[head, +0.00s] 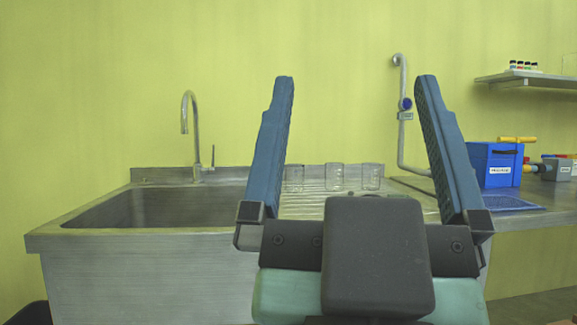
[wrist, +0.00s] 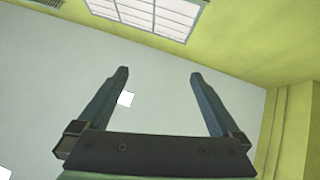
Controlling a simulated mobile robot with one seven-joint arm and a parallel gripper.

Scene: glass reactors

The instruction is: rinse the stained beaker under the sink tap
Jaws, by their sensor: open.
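My gripper (head: 354,85) is open and empty, raised in front of the sink with its two blue fingers spread wide. It also shows in the wrist view (wrist: 156,75), pointing at the ceiling. Three clear glass beakers stand on the ribbed drainboard (head: 310,204) beyond the gripper: a left beaker (head: 294,178), a middle beaker (head: 335,177) and a right beaker (head: 371,177). I cannot tell which one is stained. The curved metal tap (head: 186,110) rises behind the sink basin (head: 160,208) at the left. No water shows at its spout.
A blue box (head: 495,165) with a yellow handle stands on the right bench, near a blue mat (head: 508,203) and grey equipment (head: 557,169). A metal pipe (head: 402,135) runs down the wall. A shelf (head: 525,79) holds small bottles. The air above the basin is clear.

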